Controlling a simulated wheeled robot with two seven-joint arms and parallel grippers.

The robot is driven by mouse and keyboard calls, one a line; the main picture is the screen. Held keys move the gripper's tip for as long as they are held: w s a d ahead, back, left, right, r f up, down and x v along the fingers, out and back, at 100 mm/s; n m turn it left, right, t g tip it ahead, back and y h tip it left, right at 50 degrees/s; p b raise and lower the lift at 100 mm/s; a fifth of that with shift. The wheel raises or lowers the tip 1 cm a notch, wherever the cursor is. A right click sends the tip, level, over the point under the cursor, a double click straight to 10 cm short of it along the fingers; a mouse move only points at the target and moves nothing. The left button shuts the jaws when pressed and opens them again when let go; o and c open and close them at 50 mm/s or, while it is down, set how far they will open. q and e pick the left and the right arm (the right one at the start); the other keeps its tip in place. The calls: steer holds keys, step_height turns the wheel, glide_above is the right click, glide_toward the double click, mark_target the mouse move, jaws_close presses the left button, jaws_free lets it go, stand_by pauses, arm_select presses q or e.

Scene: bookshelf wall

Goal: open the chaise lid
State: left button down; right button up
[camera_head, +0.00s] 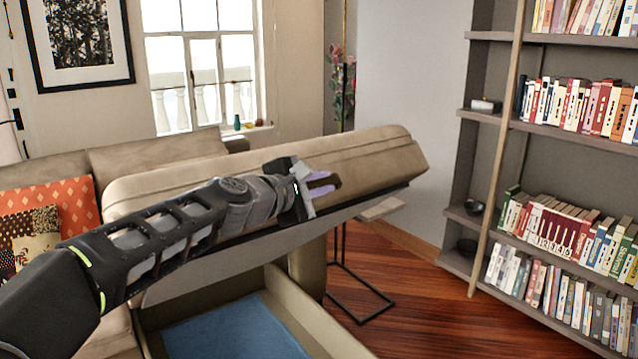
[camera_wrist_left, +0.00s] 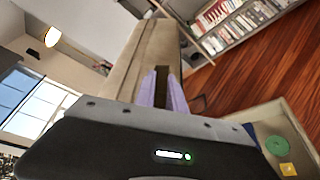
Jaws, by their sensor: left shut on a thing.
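The beige chaise lid (camera_head: 350,150) is raised and tilted in the head view, its dark underside edge showing. Below it the chaise box (camera_head: 300,315) stands open, with a blue bottom (camera_head: 235,330). My left gripper (camera_head: 322,184) reaches across the lid from the left, its purple fingers at the lid's edge. In the left wrist view the purple fingers (camera_wrist_left: 164,95) are closed on the lid (camera_wrist_left: 150,50). The exact contact is partly hidden. My right gripper is in neither view.
A sofa with an orange patterned cushion (camera_head: 70,205) is at the left. A tall bookshelf (camera_head: 485,130) full of books stands at the right. A thin black-framed side table (camera_head: 375,212) stands behind the box. The wooden floor (camera_head: 430,290) between is clear.

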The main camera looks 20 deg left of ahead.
arm_select(q)
steer(key=c, duration=1.4)
jaws_free()
